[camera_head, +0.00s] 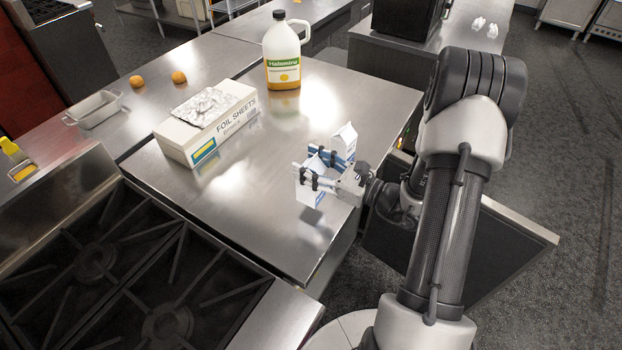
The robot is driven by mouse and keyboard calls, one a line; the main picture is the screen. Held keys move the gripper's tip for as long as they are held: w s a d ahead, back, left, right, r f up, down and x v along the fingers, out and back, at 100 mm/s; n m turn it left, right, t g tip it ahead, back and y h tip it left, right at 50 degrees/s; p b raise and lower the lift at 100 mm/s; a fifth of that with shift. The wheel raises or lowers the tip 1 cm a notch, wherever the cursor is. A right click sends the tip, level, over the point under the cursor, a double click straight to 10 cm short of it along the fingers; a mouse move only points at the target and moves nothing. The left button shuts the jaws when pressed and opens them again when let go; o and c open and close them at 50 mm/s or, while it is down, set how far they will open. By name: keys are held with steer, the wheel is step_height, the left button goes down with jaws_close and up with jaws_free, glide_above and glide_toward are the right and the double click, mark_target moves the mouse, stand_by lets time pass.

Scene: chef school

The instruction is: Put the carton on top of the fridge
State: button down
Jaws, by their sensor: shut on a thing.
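A white and blue gable-top carton (309,193) is between the fingers of my gripper (313,167), which is shut on it. The fingers and wrist hide part of it. The carton is upright at the right part of the steel counter top (240,205); I cannot tell whether its base touches the surface. A second white and blue carton top (345,138) shows just behind my gripper, its lower part hidden. A dark panel with a steel edge (490,245), seemingly an open door, juts out below the counter; the counter unit may be the fridge.
A foil sheets box (205,125) and a large yellow-white jug (283,60) stand on the counter. Two orange round items (158,79) and a metal pan (95,110) are further left. A stove (120,270) is in front. The counter middle is clear.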

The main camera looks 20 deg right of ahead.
steer(key=shift+f+b, duration=0.6)
steer(key=shift+f, duration=1.6)
steer(key=shift+f, duration=0.15)
steer(key=c, duration=0.7)
jaws_free()
steer(key=shift+c, duration=0.2)
